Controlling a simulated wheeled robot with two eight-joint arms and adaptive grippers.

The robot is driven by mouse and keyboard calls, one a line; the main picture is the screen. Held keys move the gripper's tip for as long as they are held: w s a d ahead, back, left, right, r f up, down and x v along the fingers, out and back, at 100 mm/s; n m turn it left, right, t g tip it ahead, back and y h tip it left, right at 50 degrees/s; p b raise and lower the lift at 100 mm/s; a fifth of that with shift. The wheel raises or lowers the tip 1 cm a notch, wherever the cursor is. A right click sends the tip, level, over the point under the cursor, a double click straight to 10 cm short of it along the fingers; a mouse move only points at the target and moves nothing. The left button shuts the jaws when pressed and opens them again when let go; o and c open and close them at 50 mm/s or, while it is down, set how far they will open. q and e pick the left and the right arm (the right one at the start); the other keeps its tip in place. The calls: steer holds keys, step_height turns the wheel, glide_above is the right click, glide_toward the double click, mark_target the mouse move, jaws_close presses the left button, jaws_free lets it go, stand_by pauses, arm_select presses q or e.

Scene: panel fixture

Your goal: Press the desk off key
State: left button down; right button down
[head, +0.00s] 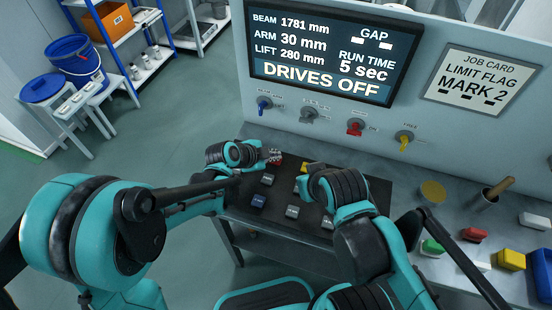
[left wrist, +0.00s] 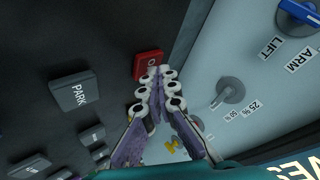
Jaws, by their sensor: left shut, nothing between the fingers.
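The red key (head: 277,162) is at the back left of the dark key panel (head: 265,232). In the left wrist view the red key (left wrist: 148,62) carries a white mark, and I take it for the off key. My left gripper (head: 272,155) is shut and empty, right by the red key. In the left wrist view its fingertips (left wrist: 157,75) overlap the key's near edge; I cannot tell whether they touch it. The screen (head: 333,50) reads DRIVES OFF. My right arm reaches over the panel's right side, its fingers hidden.
A blue key (head: 258,201) and several grey keys share the panel. Knobs, including a blue one (head: 264,105), line the upright wall behind. Coloured blocks, including a yellow one (head: 511,259), lie at the right.

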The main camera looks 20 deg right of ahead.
stand_by(0.4)
arm_select(q)
steer(key=shift+r+p, duration=0.65)
steer(key=shift+r, duration=0.15)
steer(key=shift+r+p, duration=1.9)
steer(key=shift+r, duration=0.7)
steer(key=shift+f, duration=0.1)
